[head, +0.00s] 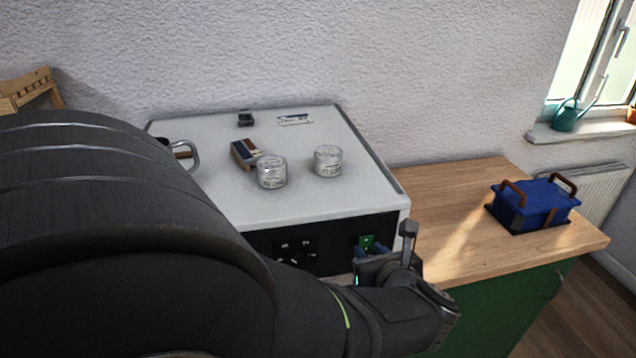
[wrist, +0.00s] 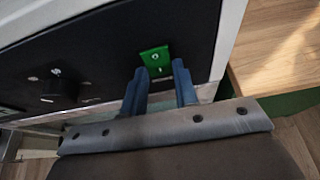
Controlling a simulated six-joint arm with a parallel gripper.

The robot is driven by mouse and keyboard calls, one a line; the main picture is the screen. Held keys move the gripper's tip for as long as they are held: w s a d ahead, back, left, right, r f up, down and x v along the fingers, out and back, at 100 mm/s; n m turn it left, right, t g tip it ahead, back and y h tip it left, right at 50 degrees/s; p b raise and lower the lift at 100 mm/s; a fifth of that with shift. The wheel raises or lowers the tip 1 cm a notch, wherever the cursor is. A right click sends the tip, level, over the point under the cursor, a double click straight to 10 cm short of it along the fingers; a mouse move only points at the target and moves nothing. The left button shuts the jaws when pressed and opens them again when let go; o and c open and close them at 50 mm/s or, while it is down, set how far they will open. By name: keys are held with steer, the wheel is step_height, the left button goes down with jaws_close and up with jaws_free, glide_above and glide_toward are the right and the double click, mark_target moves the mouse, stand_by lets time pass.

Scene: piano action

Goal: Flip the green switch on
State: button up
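The green switch (wrist: 155,60) is a small green plate on the black front panel, with a small light knob or lever on it that is too small to read. It also shows in the head view (head: 367,242), just above and beyond my wrist. My gripper (wrist: 159,72) points at the panel in the wrist view. Its two blue fingers are apart, with a gap between them, and nothing is held. The fingertips are close to the lower edge of the green plate; I cannot tell whether they touch it. In the head view my arm hides most of the gripper.
The black panel (wrist: 100,60) also carries a dark knob (wrist: 58,87) left of the switch. Two glass jars (head: 272,172) (head: 328,161) and a brown block (head: 246,153) stand on the white cabinet top (head: 225,205). A blue box (head: 535,205) sits on the wooden counter (head: 440,190).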

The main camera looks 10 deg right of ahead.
steer(key=shift+f+t, duration=0.35)
steer(key=shift+t, duration=0.35)
steer(key=shift+f+t, duration=0.1)
steer(key=shift+t, duration=0.6)
steer(key=o, duration=1)
steer(key=shift+s+d+r, duration=0.1)
steer(key=shift+s+r, duration=0.1)
steer(key=shift+s, duration=0.6)
steer(key=s+r, duration=0.2)
steer(key=s, duration=1.3)
steer(key=shift+s, duration=0.35)
